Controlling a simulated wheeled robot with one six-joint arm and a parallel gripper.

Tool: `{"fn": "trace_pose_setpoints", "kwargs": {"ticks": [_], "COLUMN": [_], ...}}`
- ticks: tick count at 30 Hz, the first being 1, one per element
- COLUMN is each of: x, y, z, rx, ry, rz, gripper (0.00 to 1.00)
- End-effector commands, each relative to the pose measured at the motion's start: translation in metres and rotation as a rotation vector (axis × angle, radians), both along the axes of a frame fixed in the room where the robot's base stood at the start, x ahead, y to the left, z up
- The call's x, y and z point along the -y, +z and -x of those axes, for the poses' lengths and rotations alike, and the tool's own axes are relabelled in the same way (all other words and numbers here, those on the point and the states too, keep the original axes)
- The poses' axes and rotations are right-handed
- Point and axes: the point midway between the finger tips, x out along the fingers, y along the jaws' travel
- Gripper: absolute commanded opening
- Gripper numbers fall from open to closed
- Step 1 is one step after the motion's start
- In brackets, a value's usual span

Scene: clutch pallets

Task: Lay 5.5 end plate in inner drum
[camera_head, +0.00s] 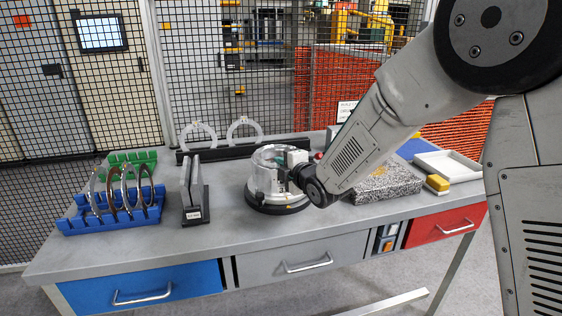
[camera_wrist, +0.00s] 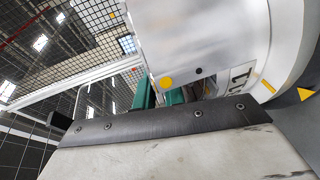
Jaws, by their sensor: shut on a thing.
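The drum (camera_head: 264,180) is a shiny metal, open-topped cylinder on a dark round base (camera_head: 275,209) near the middle of the bench. Its pale wall with a yellow dot fills much of the wrist view (camera_wrist: 190,40). My gripper (camera_head: 285,174) is at the drum's right side, reaching its upper part. Its green fingers show in the wrist view (camera_wrist: 160,97), close to the drum wall. They are shut on a plate mostly hidden by the drum and gripper; I cannot read its size or tell whether it touches the drum.
A black rack (camera_head: 195,216) with upright grey plates stands left of the drum. Further left are a blue rack (camera_head: 78,222) with several steel rings and a green rack (camera_head: 118,158). A speckled stone block (camera_head: 390,184) and a white tray (camera_head: 448,165) lie right. The front bench strip is clear.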

Motion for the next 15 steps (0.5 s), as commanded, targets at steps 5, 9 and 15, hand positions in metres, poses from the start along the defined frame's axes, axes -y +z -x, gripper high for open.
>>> {"fn": "trace_pose_setpoints", "kwargs": {"ticks": [5,9,15], "x": [0.0001,0.0001,0.0004], "y": [-0.0071,-0.0074,-0.0066], "z": [0.0019,0.0021,0.0018], "rx": [-0.012,-0.013,-0.011], "ry": [0.001,0.002,0.001], "rz": [0.007,0.008,0.007], "gripper": [0.0,0.0,0.37]}}
